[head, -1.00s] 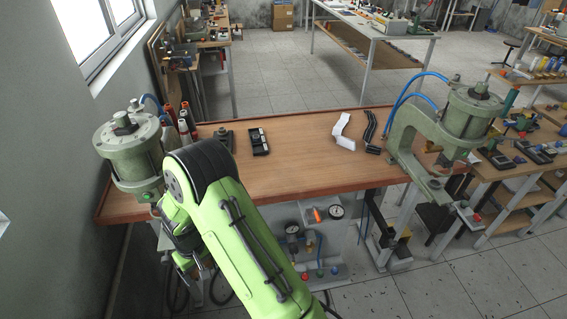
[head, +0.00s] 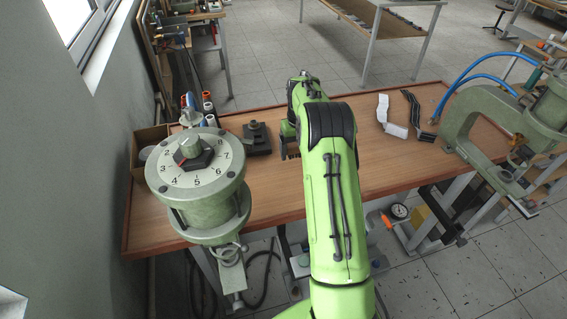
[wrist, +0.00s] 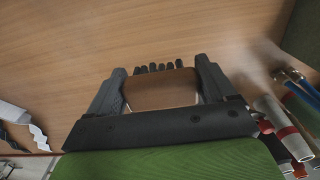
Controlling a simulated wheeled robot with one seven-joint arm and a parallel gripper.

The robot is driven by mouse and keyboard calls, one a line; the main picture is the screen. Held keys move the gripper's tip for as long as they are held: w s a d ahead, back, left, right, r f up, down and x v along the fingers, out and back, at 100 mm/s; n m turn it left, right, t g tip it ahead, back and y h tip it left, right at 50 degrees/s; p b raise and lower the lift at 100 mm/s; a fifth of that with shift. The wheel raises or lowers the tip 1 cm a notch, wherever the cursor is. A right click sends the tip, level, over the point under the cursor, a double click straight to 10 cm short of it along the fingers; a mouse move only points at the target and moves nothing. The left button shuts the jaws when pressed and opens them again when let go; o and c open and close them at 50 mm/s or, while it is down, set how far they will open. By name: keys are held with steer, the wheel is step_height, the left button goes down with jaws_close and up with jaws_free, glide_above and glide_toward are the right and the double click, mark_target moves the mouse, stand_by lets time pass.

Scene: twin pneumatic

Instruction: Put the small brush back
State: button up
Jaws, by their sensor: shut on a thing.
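In the wrist view my gripper (wrist: 160,66) is shut on the small brush (wrist: 163,92), a brown wooden-looking block between the two dark fingers. A row of short black tufts shows along its far edge. The brush is over the bare wooden bench top (wrist: 60,50); its exact height above the bench cannot be told. In the head view my green arm reaches out over the bench (head: 390,165), and the brush is hidden by the arm's end.
A green press with a numbered dial (head: 195,175) stands at the left and another press (head: 480,125) at the right. A dark block (head: 257,138), red-capped bottles (head: 208,103), a white angled piece (head: 390,118) and a black piece (head: 415,115) lie around. Bench right of my arm has free room.

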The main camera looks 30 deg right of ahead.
mark_target(298, 176)
steer(key=shift+w+d, duration=0.25)
steer(key=shift+d, duration=0.1)
steer(key=f, duration=0.6)
steer(key=s+f, duration=0.1)
steer(key=f, duration=0.2)
steer(key=shift+f+b, duration=0.1)
steer(key=shift+b, duration=0.2)
steer(key=o, duration=0.9)
step_height(298, 176, up, 12)
steer(key=shift+r+p, duration=0.2)
steer(key=shift+p, duration=0.25)
